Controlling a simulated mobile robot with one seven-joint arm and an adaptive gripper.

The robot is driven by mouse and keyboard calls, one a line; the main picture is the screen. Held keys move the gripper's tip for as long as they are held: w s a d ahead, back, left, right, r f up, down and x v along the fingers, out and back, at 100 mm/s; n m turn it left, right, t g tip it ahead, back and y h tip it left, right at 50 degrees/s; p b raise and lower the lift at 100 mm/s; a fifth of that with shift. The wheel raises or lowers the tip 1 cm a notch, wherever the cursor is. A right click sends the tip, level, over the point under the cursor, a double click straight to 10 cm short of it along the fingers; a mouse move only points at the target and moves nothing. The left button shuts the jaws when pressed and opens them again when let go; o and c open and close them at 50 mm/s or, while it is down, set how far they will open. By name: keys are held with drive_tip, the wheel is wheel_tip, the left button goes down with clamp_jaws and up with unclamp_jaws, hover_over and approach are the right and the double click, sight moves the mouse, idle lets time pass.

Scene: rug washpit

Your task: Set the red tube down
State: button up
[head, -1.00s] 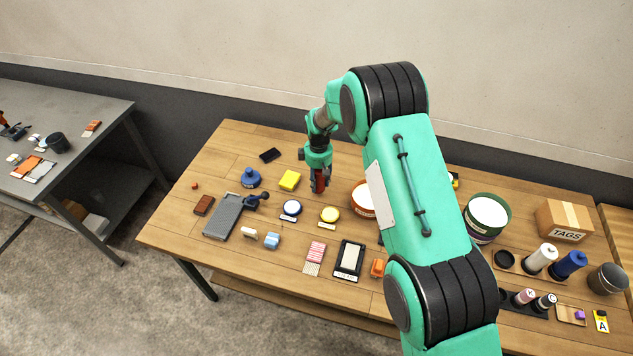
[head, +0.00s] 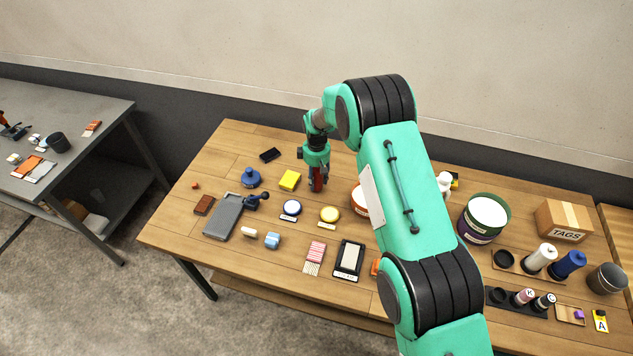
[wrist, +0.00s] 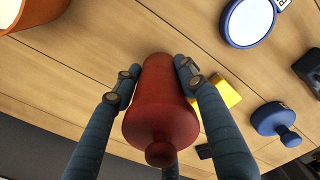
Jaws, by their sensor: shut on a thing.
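The red tube (wrist: 160,100) fills the middle of the wrist view, with a narrower knob at its near end. My gripper (wrist: 158,82) is shut on it, with fingers on both sides. In the head view the red tube (head: 318,182) hangs between the fingers of my gripper (head: 317,178), pointing down over the wooden table (head: 225,160). It is close to the table top; I cannot tell whether its lower end touches the wood.
A yellow block (head: 289,180) and a blue knobbed piece (head: 251,178) lie left of the tube. Round blue-rimmed (head: 291,209) and yellow (head: 329,214) pieces are in front. An orange-rimmed tub (head: 360,200) stands close on the right, partly hidden by my arm.

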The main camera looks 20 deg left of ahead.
drive_tip(key=shift+f, duration=0.8)
drive_tip(key=shift+f, duration=0.2)
drive_tip(key=o, duration=1.5)
drive_tip(key=shift+r, duration=0.1)
wheel_tip(320, 180, up, 12)
drive_tip(key=shift+r, duration=0.1)
